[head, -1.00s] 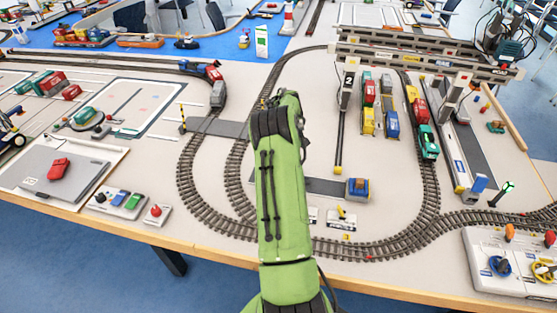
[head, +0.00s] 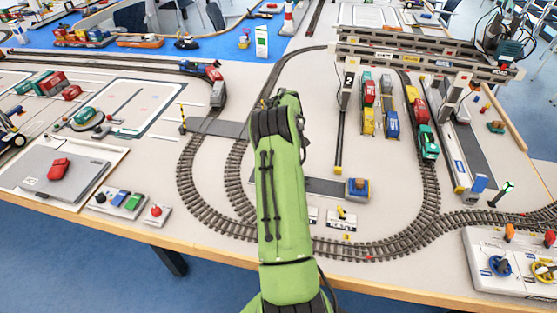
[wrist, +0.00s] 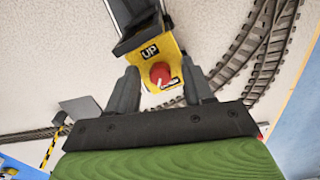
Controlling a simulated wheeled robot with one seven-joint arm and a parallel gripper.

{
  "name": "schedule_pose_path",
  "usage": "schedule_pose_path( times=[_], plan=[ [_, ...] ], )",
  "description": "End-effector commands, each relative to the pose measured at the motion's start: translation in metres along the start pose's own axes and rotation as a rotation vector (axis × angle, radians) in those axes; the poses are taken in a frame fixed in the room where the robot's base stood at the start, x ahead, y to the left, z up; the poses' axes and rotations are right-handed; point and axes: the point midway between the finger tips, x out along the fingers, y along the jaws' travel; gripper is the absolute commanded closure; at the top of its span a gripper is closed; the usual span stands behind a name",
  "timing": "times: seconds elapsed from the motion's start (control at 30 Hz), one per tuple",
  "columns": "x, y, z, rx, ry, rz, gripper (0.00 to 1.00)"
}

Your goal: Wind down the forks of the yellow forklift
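The yellow forklift (wrist: 163,61) shows in part in the wrist view, at the top middle. Its yellow face carries a black "UP" label and a red knob (wrist: 160,74) with a second label below, too small to read. Dark grey parts of it run up out of the picture; I cannot make out the forks. My gripper (wrist: 160,68) is open, with its two dark fingers at the left and right of the knob and gaps between. In the head view, my green arm hides the gripper and the forklift.
Curved train track (head: 205,205) runs around my arm, and in the wrist view (wrist: 262,62) on the right. A blue and orange block (head: 358,190) stands right of my arm. A control box (head: 505,275) sits at the front right.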

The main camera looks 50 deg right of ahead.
Motion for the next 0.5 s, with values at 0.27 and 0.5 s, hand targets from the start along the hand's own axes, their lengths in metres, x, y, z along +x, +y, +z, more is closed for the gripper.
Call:
schedule_pose_path(
  times=[0.27, 0.5],
  plan=[
    [-0.005, 0.0, 0.0, 0.0, 0.0, 0.001, 0.49],
    [-0.062, 0.001, 0.0, 0.0, 0.003, 0.004, 0.49]
  ],
)
